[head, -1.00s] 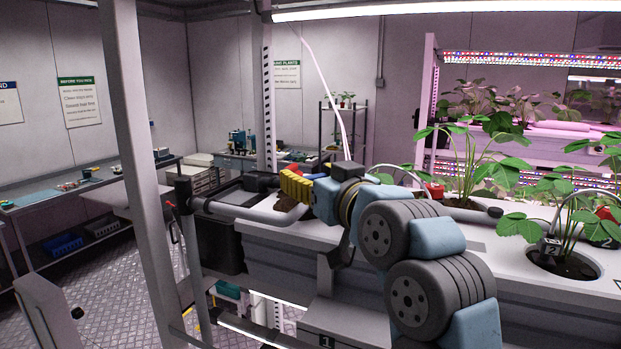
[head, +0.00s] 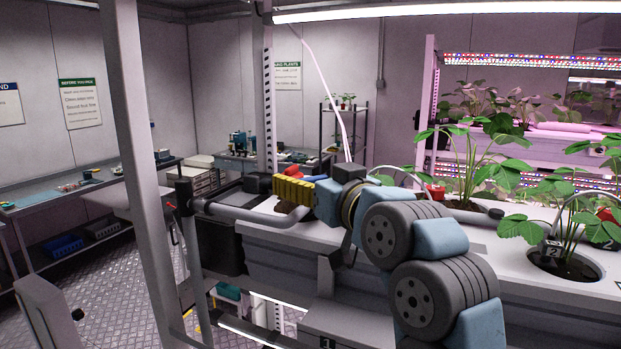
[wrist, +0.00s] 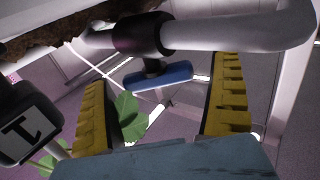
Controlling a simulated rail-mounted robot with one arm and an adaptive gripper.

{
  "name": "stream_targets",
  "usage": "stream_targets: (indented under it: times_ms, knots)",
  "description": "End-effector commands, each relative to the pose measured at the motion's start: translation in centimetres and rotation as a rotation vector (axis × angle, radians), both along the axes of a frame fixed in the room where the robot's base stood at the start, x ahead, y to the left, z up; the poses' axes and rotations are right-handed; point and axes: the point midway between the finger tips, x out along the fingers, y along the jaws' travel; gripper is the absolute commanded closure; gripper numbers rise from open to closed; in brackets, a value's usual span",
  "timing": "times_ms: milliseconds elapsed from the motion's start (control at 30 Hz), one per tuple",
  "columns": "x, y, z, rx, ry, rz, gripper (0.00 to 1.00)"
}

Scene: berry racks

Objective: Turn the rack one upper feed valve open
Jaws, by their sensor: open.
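In the wrist view, a blue valve handle (wrist: 158,77) hangs on a short stem under a black valve body (wrist: 142,35), which sits around a pale pipe (wrist: 240,30). My gripper (wrist: 162,75) is open, with one yellow finger on each side of the handle. Gaps show on both sides, so the fingers look apart from it. In the head view, my gripper (head: 293,190) is at the left end of the white planter rack, by the grey pipe (head: 255,213).
A black tag marked 1 (wrist: 25,125) and a green leaf (wrist: 128,115) are close to the left finger in the wrist view. The white planter (head: 400,235) and its strawberry plants (head: 470,160) extend right of my arm. An upright post (head: 145,170) stands to the left.

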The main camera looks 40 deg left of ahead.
Motion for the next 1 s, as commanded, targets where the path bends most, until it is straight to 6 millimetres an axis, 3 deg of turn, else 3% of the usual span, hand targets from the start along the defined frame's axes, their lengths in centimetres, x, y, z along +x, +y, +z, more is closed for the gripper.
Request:
stream_targets:
  times_ms: [167, 600, 1000]
  knots:
    - [-0.4, -1.5, 0.1, 0.001, -0.003, -0.002, 0.06]
    - [-2.7, -9.0, 0.0, 0.003, 0.000, -0.003, 0.06]
    - [-3.6, -11.3, 0.0, -0.001, 0.000, 0.001, 0.06]
